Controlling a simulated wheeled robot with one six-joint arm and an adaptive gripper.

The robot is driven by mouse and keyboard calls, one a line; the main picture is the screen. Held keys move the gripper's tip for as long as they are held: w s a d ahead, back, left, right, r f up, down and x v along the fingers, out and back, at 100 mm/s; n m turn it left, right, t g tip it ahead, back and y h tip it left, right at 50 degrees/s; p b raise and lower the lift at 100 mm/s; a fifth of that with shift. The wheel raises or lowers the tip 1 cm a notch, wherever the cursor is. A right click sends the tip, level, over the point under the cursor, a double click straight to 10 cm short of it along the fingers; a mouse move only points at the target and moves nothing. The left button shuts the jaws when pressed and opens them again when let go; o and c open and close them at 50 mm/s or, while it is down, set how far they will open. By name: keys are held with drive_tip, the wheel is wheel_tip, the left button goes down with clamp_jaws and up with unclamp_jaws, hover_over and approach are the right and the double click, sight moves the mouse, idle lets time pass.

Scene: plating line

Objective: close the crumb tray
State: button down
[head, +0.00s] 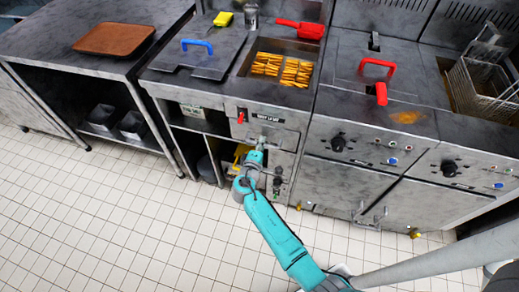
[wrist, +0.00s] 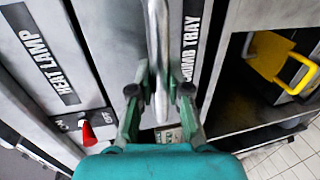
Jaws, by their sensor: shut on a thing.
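The crumb tray (wrist: 112,45) shows in the wrist view as a grey metal front with a partly covered "CRUMB TRAY" label. Its bar handle (wrist: 157,35) runs up the middle of the picture. My gripper (wrist: 159,92) is shut on this handle, with one finger on each side of it. In the head view my gripper (head: 260,145) is at the unit's front, below the heat lamp panel (head: 267,120), and covers part of the tray front. I cannot tell how far the tray stands out.
A red switch (wrist: 88,134) sits beside the tray front. A yellow object (wrist: 272,58) lies in the open shelf beside it. Fries (head: 282,69) lie in the well above. A fryer unit (head: 350,150) stands to the right. The tiled floor (head: 130,220) in front is clear.

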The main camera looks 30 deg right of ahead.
drive_tip(key=shift+w+d, duration=0.1)
drive_tip(key=shift+d, duration=0.05)
drive_tip(key=c, duration=1.1)
unclamp_jaws()
drive_tip(key=shift+w, duration=0.1)
drive_tip(key=v, duration=1.2)
